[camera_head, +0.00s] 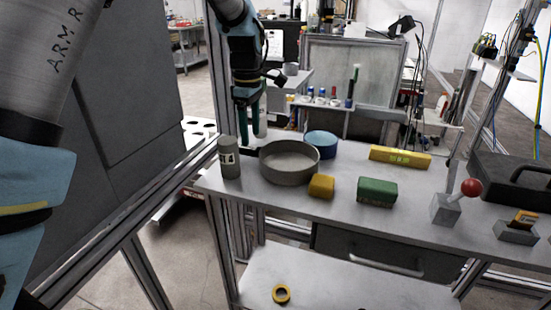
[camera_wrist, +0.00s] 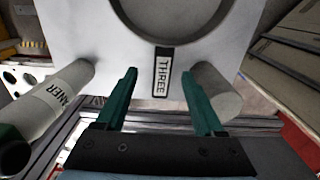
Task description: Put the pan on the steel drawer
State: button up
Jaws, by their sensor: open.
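The pan (camera_head: 289,165) is a round, shallow grey dish standing upright near the left end of the steel worktable. A dark curved rim, likely the pan's (camera_wrist: 133,22), shows at the top of the wrist view. My gripper (camera_head: 254,136) has green fingers, points down and is above the table's back-left part, beside the pan's left rim and apart from it as far as I can tell. In the wrist view my gripper (camera_wrist: 158,72) is open, with nothing clearly held between its fingers. The steel drawer (camera_head: 380,252) is under the tabletop and appears shut.
A grey labelled cylinder (camera_head: 229,160) stands left of the pan. A blue round dish (camera_head: 322,145) is behind it; a yellow block (camera_head: 321,187) and green block (camera_head: 377,192) are at its right. A red-knobbed lever (camera_head: 447,207) is farther right. A tape ring (camera_head: 281,294) lies on the lower shelf.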

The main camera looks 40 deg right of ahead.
aim_at(250, 147)
jog(key=shift+a+f+p, duration=0.15)
jog(key=shift+f+p, duration=0.15)
jog(key=shift+f, duration=0.8)
jog(key=shift+a+f+p, duration=0.1)
jog(key=shift+f+p, duration=0.2)
jog(key=shift+f, duration=0.75)
jog(key=shift+c, duration=0.2)
grip_shut()
